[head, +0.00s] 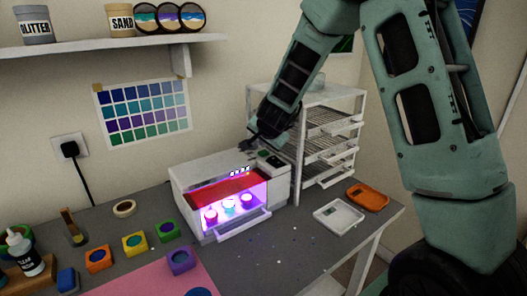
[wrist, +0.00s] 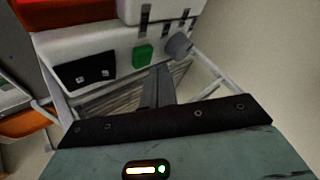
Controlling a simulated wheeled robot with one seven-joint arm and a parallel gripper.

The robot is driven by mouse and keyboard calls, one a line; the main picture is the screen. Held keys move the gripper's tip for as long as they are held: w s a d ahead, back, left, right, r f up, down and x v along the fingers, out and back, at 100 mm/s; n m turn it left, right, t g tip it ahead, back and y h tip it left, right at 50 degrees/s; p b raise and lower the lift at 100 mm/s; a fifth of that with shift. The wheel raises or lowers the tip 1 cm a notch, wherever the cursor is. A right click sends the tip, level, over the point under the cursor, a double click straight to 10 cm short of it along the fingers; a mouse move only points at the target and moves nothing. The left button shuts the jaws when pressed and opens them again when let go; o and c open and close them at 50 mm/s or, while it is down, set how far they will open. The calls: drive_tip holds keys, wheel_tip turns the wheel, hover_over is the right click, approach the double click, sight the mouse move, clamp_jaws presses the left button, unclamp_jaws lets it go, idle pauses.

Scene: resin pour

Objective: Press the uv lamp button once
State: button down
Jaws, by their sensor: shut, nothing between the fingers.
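The UV lamp (head: 190,183) is a white box with a red window on the table. Its chamber glows purple over several small cups (head: 228,206), and a white drawer sticks out at the front. In the wrist view, the lamp's panel (wrist: 108,48) has a green button (wrist: 142,55), a grey knob and a black display. My gripper (head: 252,149) is shut and empty, over the right part of the lamp top. In the wrist view, its fingertips (wrist: 160,70) show just beside the green button. I cannot tell whether they touch it.
A white rack with wire shelves (head: 300,150) stands close to the lamp's right. A white tray (head: 339,217) and an orange tray (head: 368,197) lie on the right of the table. Several coloured moulds, a tape roll (head: 123,208) and a bottle (head: 24,254) are at left.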

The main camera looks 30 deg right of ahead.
sight(264, 154)
wheel_tip(264, 154, up, 5)
drive_tip(key=p, duration=0.5)
drive_tip(key=shift+r, duration=0.15)
idle(0.5)
